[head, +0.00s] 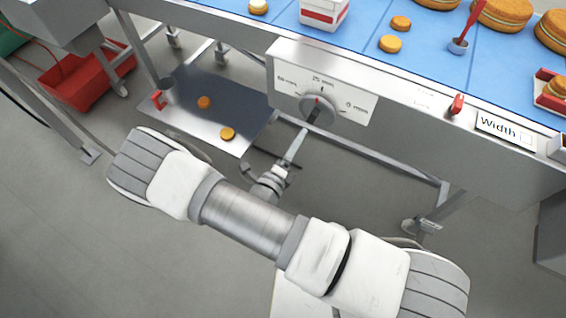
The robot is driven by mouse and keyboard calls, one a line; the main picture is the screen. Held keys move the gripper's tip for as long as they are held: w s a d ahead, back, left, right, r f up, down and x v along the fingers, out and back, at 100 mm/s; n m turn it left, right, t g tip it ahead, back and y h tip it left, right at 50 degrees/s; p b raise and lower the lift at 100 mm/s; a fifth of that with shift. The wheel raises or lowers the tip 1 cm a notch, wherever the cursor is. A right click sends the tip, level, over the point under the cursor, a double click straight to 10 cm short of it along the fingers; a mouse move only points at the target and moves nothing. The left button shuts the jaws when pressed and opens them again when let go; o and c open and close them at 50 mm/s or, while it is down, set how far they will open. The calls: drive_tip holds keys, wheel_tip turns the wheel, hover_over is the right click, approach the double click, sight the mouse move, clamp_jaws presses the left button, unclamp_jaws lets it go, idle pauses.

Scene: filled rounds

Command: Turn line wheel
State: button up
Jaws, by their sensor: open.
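The line wheel is a grey round knob (320,112) on a pale scale plate (352,104) on the side of the steel line. The plate has printed mm marks at left, top and right. A small red mark on the knob points up, near the top mark. My gripper (307,124) reaches up from below, with its fingertips at the knob's lower left edge. It is open. I cannot tell from this view whether the fingers touch the knob or sit around it.
A blue belt (392,70) with filled rounds runs above. A red clip (457,104) and a "Width" label (504,128) are to the right. A steel tray (190,122) with two rounds is at left, a red crate (85,80) beyond. A frame bar (395,164) runs below the knob.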

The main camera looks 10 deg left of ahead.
drive_tip(key=v, duration=0.8)
drive_tip(key=d+r+m+g+h+p, duration=0.1)
drive_tip(key=d+r+m+g+h, duration=0.1)
drive_tip(key=d+r+m+g, duration=0.7)
drive_tip(key=d+r+m+g+h+p, duration=0.2)
drive_tip(key=d+r+m+g, duration=0.35)
drive_tip(key=r+m, duration=0.8)
drive_tip(key=s+d+r+m+t+y, duration=0.1)
drive_tip(key=s+d+r+m+y, duration=0.1)
drive_tip(key=r+m, duration=0.4)
drive_tip(key=s+d+r+m+t+y+p, duration=0.1)
drive_tip(key=s+r+m+y, duration=0.2)
drive_tip(key=m, duration=0.7)
drive_tip(key=s+d+r+m+t+y+p, duration=0.1)
drive_tip(key=s+d+r+m+y, duration=0.1)
drive_tip(key=r+m+y, duration=0.3)
wheel_tip(320, 180, up, 4)
drive_tip(key=s+m, duration=0.1)
drive_tip(key=m, duration=0.2)
drive_tip(key=shift+s+d+f, duration=0.2)
drive_tip(key=shift+s+d, duration=0.1)
drive_tip(key=shift+d, duration=0.05)
